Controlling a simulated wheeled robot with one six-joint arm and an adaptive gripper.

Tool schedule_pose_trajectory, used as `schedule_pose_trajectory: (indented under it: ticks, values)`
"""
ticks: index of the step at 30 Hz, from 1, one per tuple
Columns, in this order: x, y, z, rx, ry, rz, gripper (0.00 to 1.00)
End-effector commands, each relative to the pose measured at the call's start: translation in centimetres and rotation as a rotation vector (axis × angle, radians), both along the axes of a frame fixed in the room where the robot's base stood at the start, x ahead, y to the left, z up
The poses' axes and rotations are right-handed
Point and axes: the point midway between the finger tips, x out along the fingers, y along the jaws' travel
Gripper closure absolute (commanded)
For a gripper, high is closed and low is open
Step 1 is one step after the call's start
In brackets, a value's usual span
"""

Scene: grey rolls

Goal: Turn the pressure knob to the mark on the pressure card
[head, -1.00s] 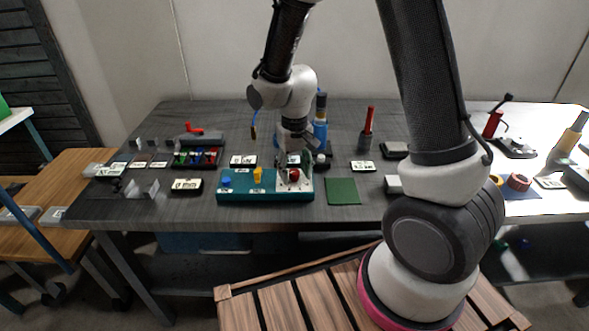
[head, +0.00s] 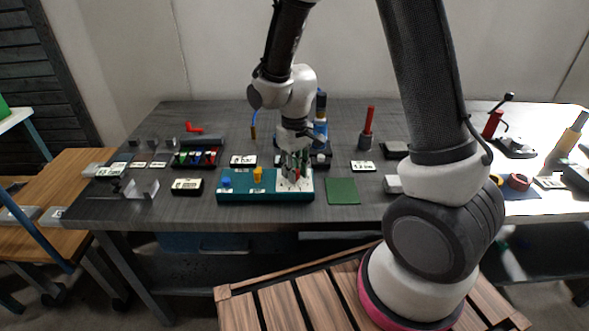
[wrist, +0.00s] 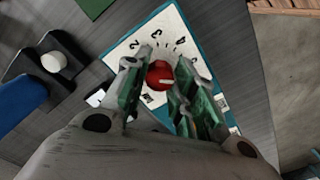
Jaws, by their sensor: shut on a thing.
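The red pressure knob (wrist: 160,76) sits on a white dial plate (wrist: 123,48) with black numerals, 2, 3 and 4 among them. A pale pointer line shows on the knob's face. My gripper (wrist: 162,66) has its green-padded fingers on either side of the knob and is shut on it.
A blue knob (head: 226,182) and a yellow knob (head: 257,174) share the teal panel. A green mat (head: 342,190) lies to its right. A red-handled tool (head: 368,125) and a blue bottle (head: 321,115) stand behind. The bench front (head: 160,212) is clear.

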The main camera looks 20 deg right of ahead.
Motion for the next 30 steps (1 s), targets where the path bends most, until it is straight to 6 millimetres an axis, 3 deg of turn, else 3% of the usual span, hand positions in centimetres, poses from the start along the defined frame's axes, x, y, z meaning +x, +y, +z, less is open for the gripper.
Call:
schedule_pose_trajectory:
  ticks: [3, 4, 7, 19, 30]
  values:
    - [0.0, 0.0, 0.0, 0.0, 0.0, -0.001, 0.98]
    - [0.0, 0.0, 0.0, 0.0, 0.0, -0.001, 0.68]
    - [0.0, 0.0, 0.0, 0.0, 0.0, -0.001, 0.51]
    - [0.1, 0.0, 0.7, 0.001, -0.003, -0.002, 0.51]
    - [0.2, 0.1, 8.3, 0.002, -0.006, -0.002, 0.51]
